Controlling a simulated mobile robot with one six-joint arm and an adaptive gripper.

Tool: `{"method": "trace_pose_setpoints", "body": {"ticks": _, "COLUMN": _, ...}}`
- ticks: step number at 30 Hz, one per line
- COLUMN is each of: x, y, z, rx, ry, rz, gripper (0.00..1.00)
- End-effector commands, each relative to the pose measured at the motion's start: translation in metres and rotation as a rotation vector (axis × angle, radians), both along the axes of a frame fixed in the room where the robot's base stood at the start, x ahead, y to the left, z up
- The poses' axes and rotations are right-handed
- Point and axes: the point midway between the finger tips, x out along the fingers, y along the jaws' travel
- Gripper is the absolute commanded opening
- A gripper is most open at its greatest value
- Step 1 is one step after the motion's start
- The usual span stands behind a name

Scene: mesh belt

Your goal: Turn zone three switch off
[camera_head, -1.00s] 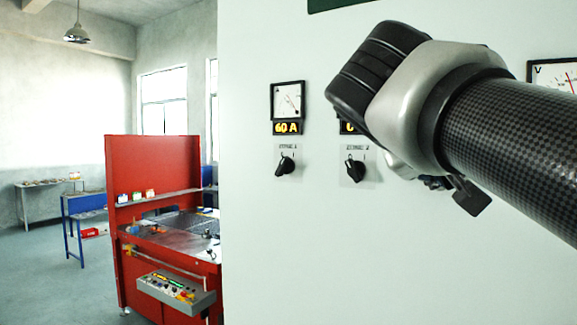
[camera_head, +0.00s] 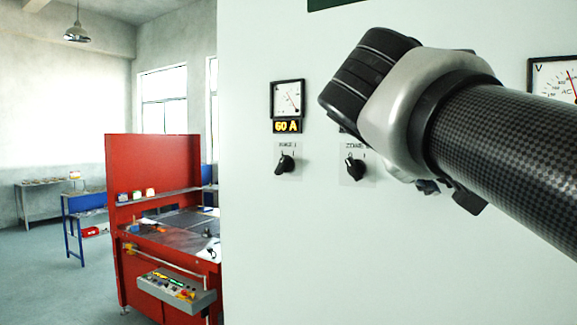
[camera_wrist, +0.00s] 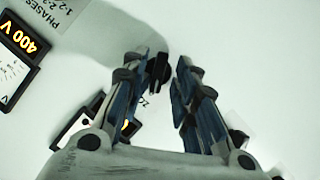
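In the wrist view, a black rotary knob (camera_wrist: 159,68) on the pale panel shows between my fingertips, nearer the left one. A label beside it begins with "ZO"; the rest is hidden, so its zone number cannot be read. My gripper (camera_wrist: 168,72) is open around or just in front of this knob; contact cannot be told. In the head view, two black knobs show on the panel, a left one (camera_head: 285,164) and a right one (camera_head: 355,168), with labels too small to read surely. My wrist covers the panel right of them, and my fingers are mostly hidden there.
A meter with a "60 A" display (camera_head: 287,127) sits above the left knob. A voltmeter (camera_head: 555,79) is at the right edge. A red workbench (camera_head: 155,165) stands left of the panel.

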Motion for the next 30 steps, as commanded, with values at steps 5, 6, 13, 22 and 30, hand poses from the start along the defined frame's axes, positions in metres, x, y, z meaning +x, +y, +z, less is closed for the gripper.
{"method": "trace_pose_setpoints", "body": {"ticks": 5, "x": 0.0, "y": 0.0, "z": 0.0, "rx": -0.001, "ry": -0.001, "rz": 0.0, "gripper": 0.3}}
{"method": "trace_pose_setpoints", "body": {"ticks": 6, "x": 0.0, "y": 0.0, "z": 0.001, "rx": -0.001, "ry": -0.002, "rz": 0.0, "gripper": 0.3}}
{"method": "trace_pose_setpoints", "body": {"ticks": 13, "x": -0.006, "y": 0.008, "z": 0.005, "rx": -0.001, "ry": -0.005, "rz": 0.006, "gripper": 0.3}}
{"method": "trace_pose_setpoints", "body": {"ticks": 22, "x": -0.037, "y": 0.041, "z": 0.021, "rx": 0.0, "ry": -0.004, "rz": 0.006, "gripper": 0.3}}
{"method": "trace_pose_setpoints", "body": {"ticks": 30, "x": -0.05, "y": 0.051, "z": 0.026, "rx": -0.002, "ry": -0.002, "rz": 0.0, "gripper": 0.3}}
